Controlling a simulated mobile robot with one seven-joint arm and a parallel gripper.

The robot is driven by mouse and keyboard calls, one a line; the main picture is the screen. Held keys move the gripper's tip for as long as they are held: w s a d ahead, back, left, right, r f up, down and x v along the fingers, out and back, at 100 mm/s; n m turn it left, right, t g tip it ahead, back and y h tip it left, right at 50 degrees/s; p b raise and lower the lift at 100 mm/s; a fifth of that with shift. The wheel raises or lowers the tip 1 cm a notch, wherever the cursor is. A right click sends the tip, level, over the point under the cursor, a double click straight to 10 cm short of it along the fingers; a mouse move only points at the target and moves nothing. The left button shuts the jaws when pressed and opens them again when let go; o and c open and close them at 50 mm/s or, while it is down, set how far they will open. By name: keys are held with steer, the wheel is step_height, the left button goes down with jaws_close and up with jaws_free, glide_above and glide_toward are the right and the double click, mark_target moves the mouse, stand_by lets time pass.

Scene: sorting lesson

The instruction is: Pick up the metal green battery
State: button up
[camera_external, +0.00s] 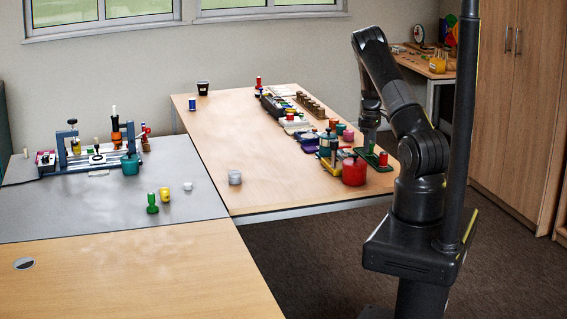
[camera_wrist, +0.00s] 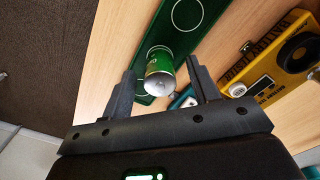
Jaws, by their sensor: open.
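The green battery (camera_wrist: 159,62) has a bare metal end facing the camera in the wrist view. It appears to stand on a long green tray (camera_wrist: 180,28) with white circles. My gripper (camera_wrist: 161,76) is open, with one finger on each side of the battery and a visible gap on both sides. In the external view my gripper (camera_external: 369,135) points down over the right edge of the wooden table, at the green tray (camera_external: 372,155). The battery is hard to make out there.
A yellow battery tester (camera_wrist: 265,72) lies right of the tray in the wrist view, with a teal item (camera_wrist: 182,98) partly hidden by a finger. In the external view a red pot (camera_external: 354,172) and a red cylinder (camera_external: 383,159) are close by. The table's left half is mostly clear.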

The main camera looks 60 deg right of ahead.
step_height(320, 180, down, 2)
steer(key=shift+c, duration=0.5)
steer(key=c, duration=1)
steer(key=shift+r, duration=0.1)
